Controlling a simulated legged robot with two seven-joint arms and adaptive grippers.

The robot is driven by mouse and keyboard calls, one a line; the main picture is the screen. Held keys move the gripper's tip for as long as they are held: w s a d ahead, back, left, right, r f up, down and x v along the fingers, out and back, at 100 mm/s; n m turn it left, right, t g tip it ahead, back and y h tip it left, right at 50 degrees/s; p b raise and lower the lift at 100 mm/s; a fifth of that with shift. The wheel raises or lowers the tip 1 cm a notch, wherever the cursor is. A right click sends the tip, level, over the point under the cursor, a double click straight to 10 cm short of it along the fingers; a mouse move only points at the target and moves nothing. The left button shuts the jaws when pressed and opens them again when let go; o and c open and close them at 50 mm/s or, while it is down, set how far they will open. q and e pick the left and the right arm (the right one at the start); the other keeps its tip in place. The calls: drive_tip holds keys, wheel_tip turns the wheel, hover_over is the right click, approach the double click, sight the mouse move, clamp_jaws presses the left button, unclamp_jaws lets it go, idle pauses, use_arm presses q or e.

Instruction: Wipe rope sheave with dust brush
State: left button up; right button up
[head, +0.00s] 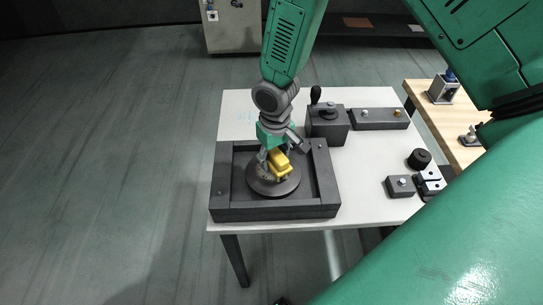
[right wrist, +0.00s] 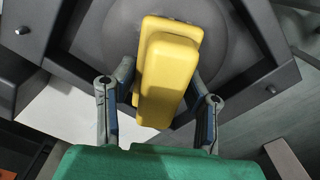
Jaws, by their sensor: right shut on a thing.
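The rope sheave (head: 262,187) is a dark grey disc lying flat inside a dark grey square frame (head: 275,212) on the white table. It also shows in the right wrist view (right wrist: 222,62), partly hidden behind the brush. My right gripper (head: 276,158) reaches down over the sheave and is shut on the yellow dust brush (head: 283,166). In the right wrist view the brush (right wrist: 166,75) sits between the two fingers and lies over the disc. Its bristles are hidden, so I cannot tell whether they touch the sheave. My left gripper is not in view.
Behind the frame on the white table (head: 237,113) stand a grey block with a black knob (head: 327,126) and a long grey bar (head: 378,119). A black round part (head: 419,159) and a small grey block (head: 400,187) lie at the right. A wooden bench (head: 423,95) stands beyond.

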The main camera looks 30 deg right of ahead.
sight(295, 170)
drive_tip(key=shift+s+d+r, duration=0.15)
drive_tip(key=shift+s+d, duration=0.4)
drive_tip(key=shift+d, duration=0.1)
drive_tip(key=shift+s+d+f+p, duration=0.1)
drive_tip(key=shift+s+d+p, duration=0.2)
drive_tip(key=shift+d, duration=0.35)
drive_tip(key=shift+s+d+f+p, duration=0.1)
drive_tip(key=shift+s+d+p, duration=0.2)
drive_tip(key=shift+d, duration=0.35)
drive_tip(key=shift+s+d+p, duration=0.2)
drive_tip(key=shift+s+d, duration=0.2)
drive_tip(key=shift+d, duration=0.25)
drive_tip(key=shift+a+r, duration=0.1)
drive_tip(key=shift+a, duration=0.2)
drive_tip(key=shift+d+f, duration=0.2)
drive_tip(key=shift+f, duration=0.05)
drive_tip(key=shift+a+f, duration=0.1)
drive_tip(key=shift+f, duration=0.05)
drive_tip(key=shift+f+b, duration=0.5)
drive_tip(key=shift+b, duration=0.05)
drive_tip(key=shift+w+a, duration=0.6)
drive_tip(key=shift+a, duration=0.35)
drive_tip(key=shift+w+a, duration=0.55)
drive_tip(key=shift+a, duration=0.4)
